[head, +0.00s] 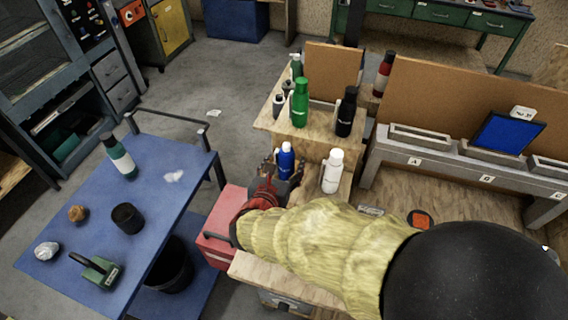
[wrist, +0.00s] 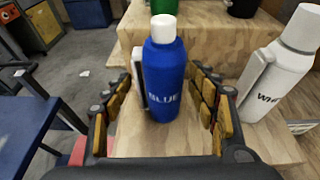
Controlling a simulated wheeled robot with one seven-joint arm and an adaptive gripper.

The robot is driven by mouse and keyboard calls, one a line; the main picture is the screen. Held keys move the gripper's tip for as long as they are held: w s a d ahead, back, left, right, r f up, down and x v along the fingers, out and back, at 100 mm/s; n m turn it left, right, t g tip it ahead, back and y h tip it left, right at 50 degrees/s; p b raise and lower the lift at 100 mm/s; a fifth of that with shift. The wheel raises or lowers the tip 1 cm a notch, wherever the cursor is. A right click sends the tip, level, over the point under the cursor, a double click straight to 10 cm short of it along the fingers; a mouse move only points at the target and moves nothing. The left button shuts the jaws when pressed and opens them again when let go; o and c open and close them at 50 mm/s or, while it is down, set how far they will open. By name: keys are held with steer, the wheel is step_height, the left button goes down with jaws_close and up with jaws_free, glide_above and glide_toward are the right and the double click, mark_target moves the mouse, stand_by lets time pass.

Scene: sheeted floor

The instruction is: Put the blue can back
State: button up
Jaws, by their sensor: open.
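The blue can (head: 286,158), a bottle shape with a white cap, stands upright on a lower wooden step. In the wrist view gaps show between the fingers of my gripper (wrist: 166,100) and the can. The can's foot is partly hidden by my gripper in the head view.
A white can (head: 332,172) stands close to the right of the blue one. Green (head: 300,104) and black (head: 346,113) cans stand on the higher wooden step (head: 319,141) behind. A blue table (head: 160,205) with several items is at left. A red box (head: 212,236) is below my gripper.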

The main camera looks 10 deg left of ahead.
steer(key=shift+r, duration=0.2)
steer(key=shift+s+r+p, duration=0.15)
steer(key=shift+s+p, duration=0.15)
steer(key=p+v, duration=0.3)
steer(key=v, duration=0.8)
steer(key=shift+s, duration=0.2)
steer(key=shift+d, duration=0.1)
